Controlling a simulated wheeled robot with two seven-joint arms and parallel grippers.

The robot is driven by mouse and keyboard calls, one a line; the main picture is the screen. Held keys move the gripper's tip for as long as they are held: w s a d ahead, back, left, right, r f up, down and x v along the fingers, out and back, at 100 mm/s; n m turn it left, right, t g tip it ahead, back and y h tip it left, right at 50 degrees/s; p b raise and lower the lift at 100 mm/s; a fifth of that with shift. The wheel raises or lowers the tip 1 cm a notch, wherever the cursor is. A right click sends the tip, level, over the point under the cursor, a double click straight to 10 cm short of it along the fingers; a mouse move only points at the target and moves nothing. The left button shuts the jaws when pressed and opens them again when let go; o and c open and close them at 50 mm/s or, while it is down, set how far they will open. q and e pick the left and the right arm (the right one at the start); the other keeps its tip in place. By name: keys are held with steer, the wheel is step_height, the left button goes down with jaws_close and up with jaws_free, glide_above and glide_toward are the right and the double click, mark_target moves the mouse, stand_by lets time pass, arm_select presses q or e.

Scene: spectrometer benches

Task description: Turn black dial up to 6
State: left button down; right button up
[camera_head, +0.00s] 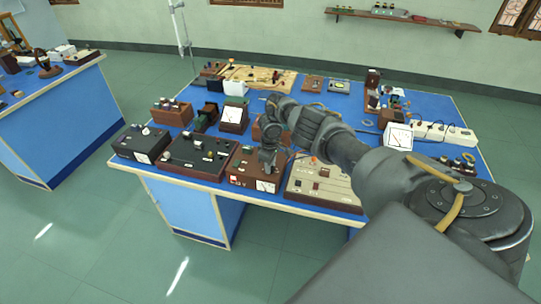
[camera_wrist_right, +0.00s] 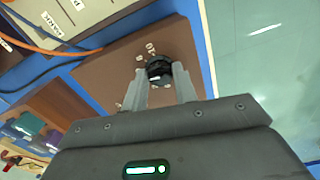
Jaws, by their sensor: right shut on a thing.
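The black dial (camera_wrist_right: 158,68) sits on the brown top of a box (camera_wrist_right: 110,72), with small white marks around it that are too small to read. My right gripper (camera_wrist_right: 160,78) has one finger on each side of the dial and is shut on it. In the head view my right gripper (camera_head: 267,160) points down onto the brown box (camera_head: 238,168) with a meter and a red label on its front, at the near edge of the bench. The dial is hidden by the gripper there. My left gripper is not in view.
A beige panel box (camera_head: 318,186) stands close right of the brown box, a dark box (camera_head: 195,156) close left. The blue bench (camera_head: 135,112) carries several meters and instruments. A white power strip (camera_head: 443,133) lies at the right. Wires (camera_wrist_right: 40,50) run beside the box.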

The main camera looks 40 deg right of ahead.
steer(key=shift+w+r+m, duration=0.1)
steer(key=shift+w+m, duration=0.05)
steer(key=shift+m, duration=0.55)
steer(key=o, duration=1)
steer(key=shift+c, duration=0.2)
steer(key=shift+p, duration=0.3)
